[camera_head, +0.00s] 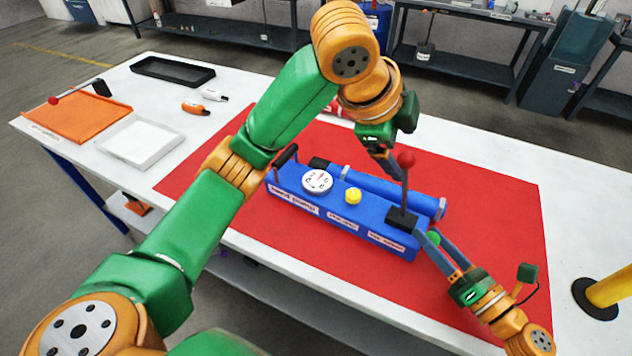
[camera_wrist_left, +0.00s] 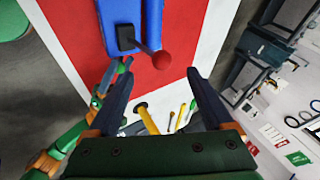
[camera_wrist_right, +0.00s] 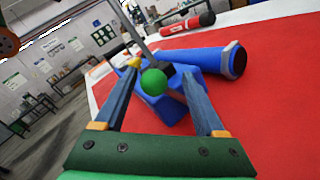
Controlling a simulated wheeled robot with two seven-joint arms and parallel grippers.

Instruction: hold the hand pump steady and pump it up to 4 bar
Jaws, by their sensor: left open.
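The blue hand pump (camera_head: 340,212) lies on the red mat. It has a round white gauge (camera_head: 317,181), a yellow knob (camera_head: 353,195) and a black handle at its left end. The gauge reading is too small to tell. A lever with a red ball (camera_head: 406,160) stands up from a black block near its right end; the ball shows in the left wrist view (camera_wrist_left: 160,60). My left gripper (camera_wrist_left: 158,72) is open and empty, close to the red ball. My right gripper (camera_wrist_right: 158,68) is open, its fingers around the green ball (camera_wrist_right: 154,82) at the pump's right end, no grip visible.
A red mat (camera_head: 490,220) covers the middle of the white table. An orange tray (camera_head: 85,118), a white tray (camera_head: 140,142) and a black tray (camera_head: 172,72) sit at the left. A yellow post (camera_head: 610,288) stands at the right.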

